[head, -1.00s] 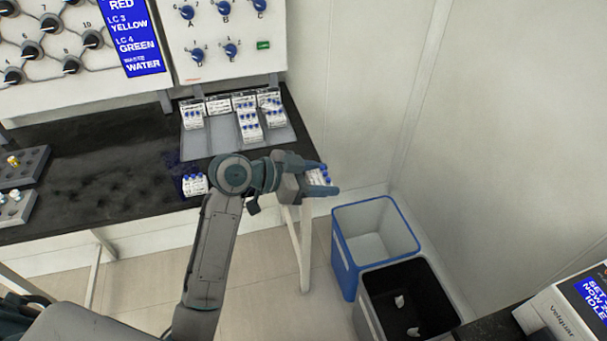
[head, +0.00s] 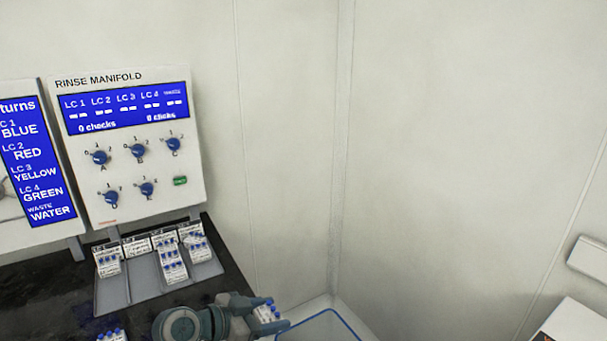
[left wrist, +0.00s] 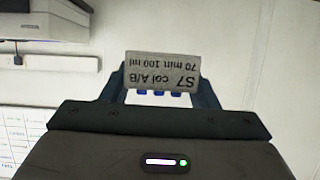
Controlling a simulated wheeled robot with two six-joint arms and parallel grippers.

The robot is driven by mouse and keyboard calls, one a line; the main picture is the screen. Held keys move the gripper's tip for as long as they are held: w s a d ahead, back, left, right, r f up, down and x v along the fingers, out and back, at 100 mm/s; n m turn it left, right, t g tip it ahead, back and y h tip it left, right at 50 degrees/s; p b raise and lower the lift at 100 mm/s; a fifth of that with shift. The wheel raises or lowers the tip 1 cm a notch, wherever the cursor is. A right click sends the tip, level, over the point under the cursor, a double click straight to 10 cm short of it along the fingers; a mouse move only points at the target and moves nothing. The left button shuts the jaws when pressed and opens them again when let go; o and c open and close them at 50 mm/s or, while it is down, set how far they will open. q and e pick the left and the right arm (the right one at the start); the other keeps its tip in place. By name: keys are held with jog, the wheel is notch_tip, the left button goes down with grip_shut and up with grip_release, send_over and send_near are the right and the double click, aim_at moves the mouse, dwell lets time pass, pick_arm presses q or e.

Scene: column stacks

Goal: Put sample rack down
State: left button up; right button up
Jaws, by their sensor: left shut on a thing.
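My left gripper (head: 268,316) is at the bottom of the head view, shut on a small white sample rack (head: 265,308) with blue-capped vials. In the left wrist view the rack's label (left wrist: 162,70) reads "S7 col A/B 70 min 100 ml", upside down in the picture. The fingers grip it at both sides, and blue caps show below the label. The rack is off to the right of a grey tray (head: 143,282) on the black bench. The tray has several labelled lanes, some holding similar racks (head: 172,265). My right gripper is not in view.
Another rack (head: 111,335) stands on the black bench (head: 60,295), left of my arm. The rinse manifold panel (head: 125,150) rises behind the tray. A white wall closes the back.

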pick_arm(q)
jog(key=s+a+r+n+t+y, duration=0.1)
jog(key=a+n+t+y, duration=0.5)
jog(key=a+n+y, duration=0.5)
jog(key=shift+s+a, duration=0.25)
jog(key=shift+a, duration=0.75)
